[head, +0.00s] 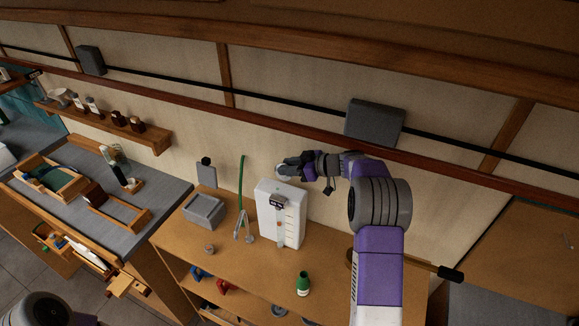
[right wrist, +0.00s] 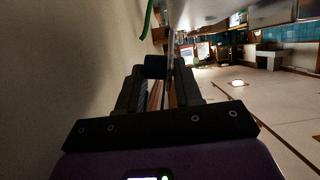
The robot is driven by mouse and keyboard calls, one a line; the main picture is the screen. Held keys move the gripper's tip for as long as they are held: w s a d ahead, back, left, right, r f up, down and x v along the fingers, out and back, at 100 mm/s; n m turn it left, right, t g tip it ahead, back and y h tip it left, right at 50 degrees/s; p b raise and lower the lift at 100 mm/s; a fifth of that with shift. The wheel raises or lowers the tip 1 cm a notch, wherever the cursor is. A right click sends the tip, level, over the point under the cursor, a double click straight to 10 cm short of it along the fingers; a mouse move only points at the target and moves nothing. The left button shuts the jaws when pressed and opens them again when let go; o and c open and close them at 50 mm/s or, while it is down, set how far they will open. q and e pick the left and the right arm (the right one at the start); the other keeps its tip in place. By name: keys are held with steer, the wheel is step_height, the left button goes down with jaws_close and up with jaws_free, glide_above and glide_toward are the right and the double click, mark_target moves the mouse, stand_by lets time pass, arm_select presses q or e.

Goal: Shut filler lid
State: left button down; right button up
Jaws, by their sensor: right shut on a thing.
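A white upright tank (head: 284,222) with a dark label and a level strip on its front stands on the wooden bench against the wall. A small pale rounded piece (head: 283,172), perhaps its filler lid, shows just above the tank's top at the gripper tip. My right gripper (head: 290,167) reaches in from the right behind and above the tank's top. In the right wrist view, a dark blue piece (right wrist: 155,67) sits between its fingertips; I cannot tell whether it is part of the lid. The hinge and filler opening are hidden. My left gripper is out of view.
A green bottle (head: 303,284) stands in front of the tank. A grey bin (head: 204,210), a green hose (head: 241,182) and a small metal stand (head: 242,228) are to its left. The wall is close behind the right gripper.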

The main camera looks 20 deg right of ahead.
steer(key=shift+d, duration=0.1)
steer(key=shift+s+a+r+n+t+h, duration=0.2)
steer(key=shift+s+n+t+h, duration=0.1)
steer(key=shift+n+h, duration=0.15)
steer(key=shift+s+a+n+h+b, duration=0.15)
steer(key=shift+a+n+h+b, duration=0.15)
steer(key=shift+n+b, duration=0.35)
steer(key=s+a+n+t+h+b, duration=0.1)
steer(key=b, duration=0.2)
steer(key=shift+n+t+b, duration=0.3)
steer(key=shift+n+t, duration=0.1)
steer(key=shift+s+a+r+n+b, duration=0.15)
steer(key=shift+n+b, duration=0.15)
steer(key=shift+b, duration=0.2)
